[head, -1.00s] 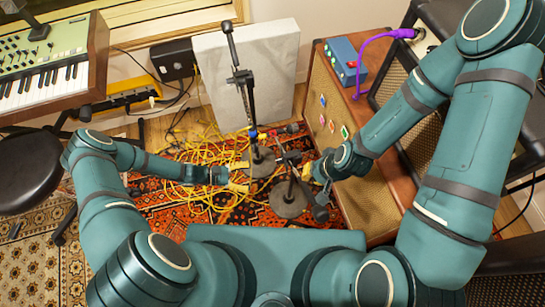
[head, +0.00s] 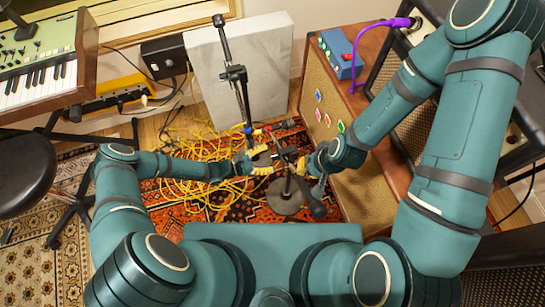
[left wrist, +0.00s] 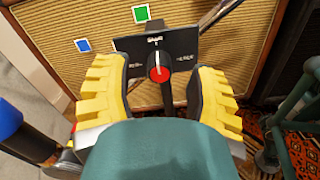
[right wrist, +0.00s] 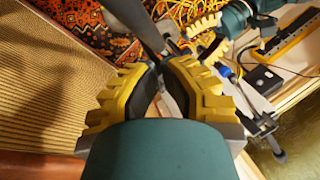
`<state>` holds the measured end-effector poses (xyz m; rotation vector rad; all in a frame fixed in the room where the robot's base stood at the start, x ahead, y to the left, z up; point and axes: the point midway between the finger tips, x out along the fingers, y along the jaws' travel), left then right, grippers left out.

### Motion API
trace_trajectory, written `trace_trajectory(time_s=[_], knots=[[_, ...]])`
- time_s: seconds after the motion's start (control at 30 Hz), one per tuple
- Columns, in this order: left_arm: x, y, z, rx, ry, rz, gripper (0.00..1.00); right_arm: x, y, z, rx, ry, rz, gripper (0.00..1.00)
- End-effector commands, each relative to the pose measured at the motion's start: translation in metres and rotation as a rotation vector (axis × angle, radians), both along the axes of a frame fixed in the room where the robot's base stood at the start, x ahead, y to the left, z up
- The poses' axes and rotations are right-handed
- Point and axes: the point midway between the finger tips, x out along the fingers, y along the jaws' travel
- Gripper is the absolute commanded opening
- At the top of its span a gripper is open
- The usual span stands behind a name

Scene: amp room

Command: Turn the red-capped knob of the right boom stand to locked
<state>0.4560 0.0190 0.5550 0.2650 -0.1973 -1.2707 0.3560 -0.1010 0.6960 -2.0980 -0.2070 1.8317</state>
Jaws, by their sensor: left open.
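The right boom stand (head: 284,196) has a round grey base on the rug. Its knob, with a red cap (left wrist: 158,72) and a white pointer line, sits on a black plate (left wrist: 183,46) in the left wrist view. The pointer is upright there; the plate's small lettering is unclear. My left gripper (head: 262,162) is open, its yellow-ribbed fingers on either side of the knob, with gaps showing (left wrist: 160,88). My right gripper (head: 316,160) is at the stand's right. In the right wrist view, its fingers (right wrist: 163,78) are closed together on a dark grey stand tube (right wrist: 142,28).
The left boom stand (head: 238,74) rises just behind my left gripper. Yellow cables (head: 190,190) lie over the patterned rug. A wooden amp (head: 367,195) is close on the right, bearing a blue box (head: 341,55). A grey panel (head: 262,60) stands behind.

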Motion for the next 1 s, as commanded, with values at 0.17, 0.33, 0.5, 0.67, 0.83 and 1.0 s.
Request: trace_trajectory(time_s=[0.17, 0.33, 0.5, 0.67, 0.83, 1.0], knots=[[0.005, -0.015, 0.000, 0.000, -0.001, 0.000, 0.57, 0.000, 0.000, -0.002, 0.000, -0.001, 0.000, 0.00], [0.006, -0.018, 0.000, 0.001, 0.000, 0.000, 0.57, 0.001, 0.000, -0.002, 0.000, -0.001, 0.000, 0.00], [0.006, -0.018, 0.000, 0.001, -0.001, 0.000, 0.57, 0.001, 0.000, -0.002, 0.000, -0.001, 0.000, 0.00], [0.006, -0.018, 0.000, 0.001, -0.001, 0.000, 0.10, 0.000, 0.000, -0.002, 0.000, -0.001, 0.000, 0.00], [0.006, -0.018, 0.000, 0.000, -0.001, 0.001, 0.00, 0.000, 0.000, -0.002, 0.000, -0.001, 0.000, 0.00], [0.006, -0.018, 0.001, 0.002, -0.007, 0.001, 0.00, 0.000, 0.000, -0.002, 0.000, -0.001, 0.000, 0.00]])
